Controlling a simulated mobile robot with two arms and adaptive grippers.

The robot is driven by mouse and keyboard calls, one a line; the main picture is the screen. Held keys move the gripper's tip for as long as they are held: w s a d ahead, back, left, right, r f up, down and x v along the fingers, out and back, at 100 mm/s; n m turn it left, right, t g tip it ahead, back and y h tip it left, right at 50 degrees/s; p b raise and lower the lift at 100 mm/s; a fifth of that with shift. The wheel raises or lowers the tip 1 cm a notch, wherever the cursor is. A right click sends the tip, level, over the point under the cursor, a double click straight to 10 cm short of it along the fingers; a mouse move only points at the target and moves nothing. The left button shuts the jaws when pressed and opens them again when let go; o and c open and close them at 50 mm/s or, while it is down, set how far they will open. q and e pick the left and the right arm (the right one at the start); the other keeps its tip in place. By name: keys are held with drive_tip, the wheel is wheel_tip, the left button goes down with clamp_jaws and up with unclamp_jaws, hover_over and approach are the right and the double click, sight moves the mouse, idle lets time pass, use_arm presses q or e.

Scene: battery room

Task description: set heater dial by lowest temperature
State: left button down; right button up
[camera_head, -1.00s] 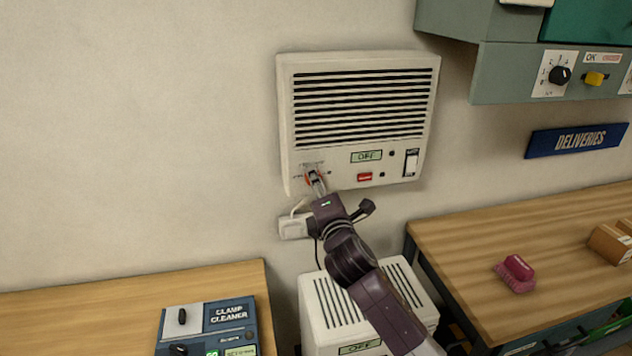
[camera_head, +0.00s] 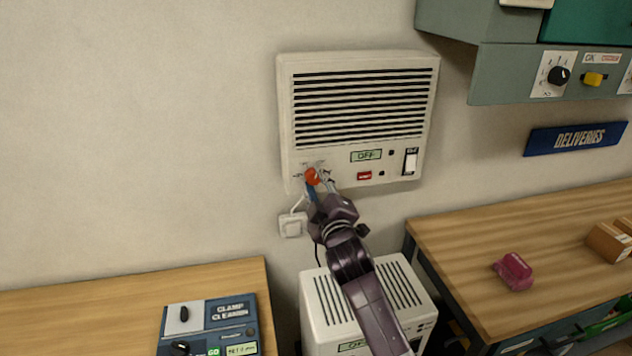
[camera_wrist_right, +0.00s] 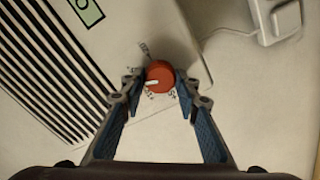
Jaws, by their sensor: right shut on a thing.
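A white wall heater (camera_head: 362,72) with dark horizontal slats hangs on the wall. Its small display (camera_head: 366,155) reads OFF. A round red-orange dial (camera_head: 312,176) sits at its lower left, with markings around it too small to read surely. My right gripper (camera_head: 320,184) is at the dial. In the right wrist view the fingers of the right gripper (camera_wrist_right: 160,78) are shut on the dial (camera_wrist_right: 160,72), one on each side. The dial's white pointer mark faces left in that view. My left gripper is in neither view.
A second white unit (camera_head: 325,300) stands beneath.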

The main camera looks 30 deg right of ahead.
drive_tip(key=shift+f+m, duration=0.1)
drive_tip(key=shift+m, duration=0.8)
drive_tip(key=o, duration=1.2)
drive_tip(key=shift+c, duration=0.2)
drive_tip(key=v, duration=1.2)
